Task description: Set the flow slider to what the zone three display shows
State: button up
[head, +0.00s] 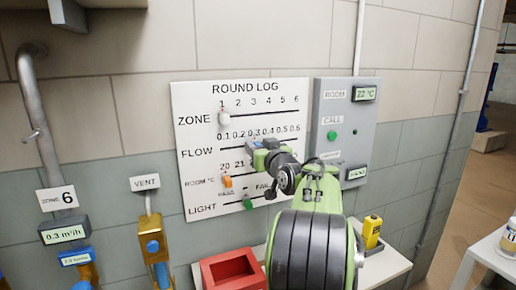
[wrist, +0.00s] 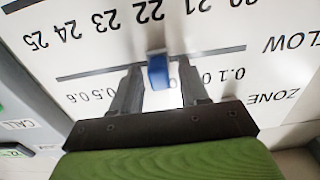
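The ROUND LOG board (head: 188,100) is on the wall, with FLOW as its second row. The blue flow slider (wrist: 158,70) stands between my gripper's fingers in the wrist view, with a gap on each side. My gripper (wrist: 160,82) is open around it; in the head view my gripper (head: 268,153) is at the middle of the FLOW row. The fingers hide the scale marks by the slider, so its exact value cannot be read. No zone three display is visible; the display (head: 64,235) under the ZONE 6 sign (head: 57,197) reads 0.3 m³/h.
The board also has a white ZONE knob (head: 224,118) at 1, an orange slider (head: 227,181) and a green slider (head: 248,204). A grey panel (head: 340,108) shows ROOM 22 °C. A red bin (head: 230,270) and yellow device (head: 372,230) are below. Pipes are at left.

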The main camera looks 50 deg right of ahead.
jog(key=b+v, duration=0.1)
jog(key=v, duration=1.4)
jog(key=shift+s+a, duration=0.15)
jog(key=shift+s, duration=0.25)
jog(key=shift+w, duration=0.1)
